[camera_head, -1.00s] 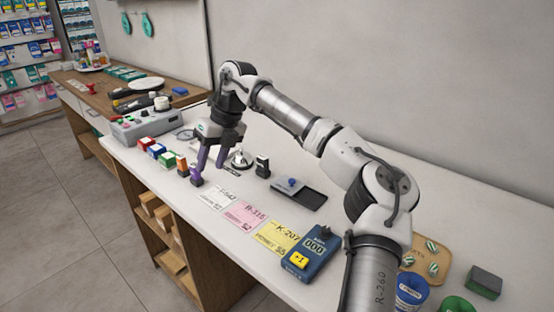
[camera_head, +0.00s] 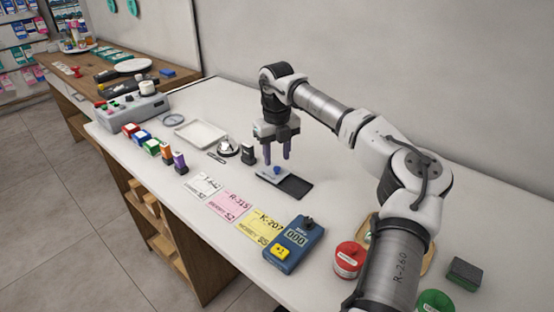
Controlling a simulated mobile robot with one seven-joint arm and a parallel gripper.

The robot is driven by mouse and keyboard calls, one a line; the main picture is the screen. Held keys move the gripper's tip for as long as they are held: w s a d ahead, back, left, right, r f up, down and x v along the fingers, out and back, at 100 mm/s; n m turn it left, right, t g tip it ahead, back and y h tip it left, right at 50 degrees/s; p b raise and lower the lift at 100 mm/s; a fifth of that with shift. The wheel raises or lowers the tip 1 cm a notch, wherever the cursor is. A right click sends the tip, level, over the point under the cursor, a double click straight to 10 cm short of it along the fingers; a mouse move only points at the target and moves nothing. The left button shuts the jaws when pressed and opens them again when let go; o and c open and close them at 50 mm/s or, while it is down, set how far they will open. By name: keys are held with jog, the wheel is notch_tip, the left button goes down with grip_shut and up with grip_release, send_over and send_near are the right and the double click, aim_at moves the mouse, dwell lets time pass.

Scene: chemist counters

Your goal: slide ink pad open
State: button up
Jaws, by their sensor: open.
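The ink pad (camera_head: 296,187) lies flat on the white counter, a dark pad area with a grey sliding lid (camera_head: 264,172) over its left part. I cannot tell how high the fingertips are over the lid.
A black stamp (camera_head: 249,153) and a silver bell (camera_head: 228,147) stand left of the pad. Paper tickets (camera_head: 231,204) and a blue counter device (camera_head: 293,244) lie in front. A row of coloured stamps (camera_head: 152,147) and a white tray (camera_head: 201,133) are farther left.

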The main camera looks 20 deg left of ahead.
jog(key=shift+f, duration=1.5)
jog(key=shift+c, duration=0.2)
grip_shut()
